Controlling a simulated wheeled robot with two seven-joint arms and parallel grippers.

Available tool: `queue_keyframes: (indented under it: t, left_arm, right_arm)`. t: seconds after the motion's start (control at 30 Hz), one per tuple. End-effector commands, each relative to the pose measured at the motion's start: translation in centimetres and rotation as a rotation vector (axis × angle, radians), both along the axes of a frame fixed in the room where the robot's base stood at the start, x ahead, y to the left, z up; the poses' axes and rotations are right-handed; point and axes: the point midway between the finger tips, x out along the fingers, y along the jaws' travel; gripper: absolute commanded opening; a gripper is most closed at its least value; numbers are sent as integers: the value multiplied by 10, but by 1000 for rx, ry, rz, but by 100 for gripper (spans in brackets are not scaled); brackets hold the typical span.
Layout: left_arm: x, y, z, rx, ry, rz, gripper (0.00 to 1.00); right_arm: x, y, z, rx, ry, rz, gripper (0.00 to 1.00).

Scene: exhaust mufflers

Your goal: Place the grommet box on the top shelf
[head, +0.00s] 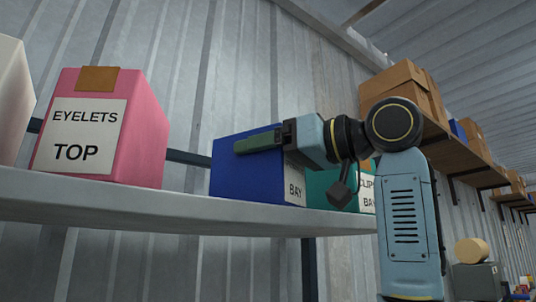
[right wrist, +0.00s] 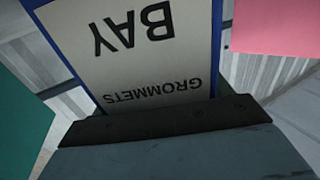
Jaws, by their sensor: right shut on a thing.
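The grommet box (head: 240,180) is blue, with a white label partly hidden in the head view. In the right wrist view the grommet box label (right wrist: 140,50) reads GROMMETS BAY, upside down. My right gripper (head: 258,144) is shut on the grommet box near its top, with a green finger along its near side. The box looks upright at the shelf (head: 150,208), between the pink and teal boxes. I cannot tell whether its base rests on the shelf or hangs just above it. My left gripper is not in view.
A pink box (head: 145,130) labelled EYELETS TOP stands left, with a gap before the blue box. A teal box (head: 318,185), partly behind my arm, stands close on the right. A white box (head: 12,100) is at the far left. Cartons (head: 400,85) sit on a wall shelf right.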

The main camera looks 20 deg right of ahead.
Motion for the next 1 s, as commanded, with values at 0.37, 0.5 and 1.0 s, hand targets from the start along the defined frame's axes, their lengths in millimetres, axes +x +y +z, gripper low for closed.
queue_keyframes:
  t: [0.37,0.5,1.0]
  left_arm:
    - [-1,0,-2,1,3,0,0]
    - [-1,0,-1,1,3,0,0]
    - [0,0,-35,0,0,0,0]
  right_arm:
    - [0,0,-2,-1,1,-1,99]
    - [0,0,-1,-1,1,0,99]
    - [-62,-58,-1,1,-3,-4,99]
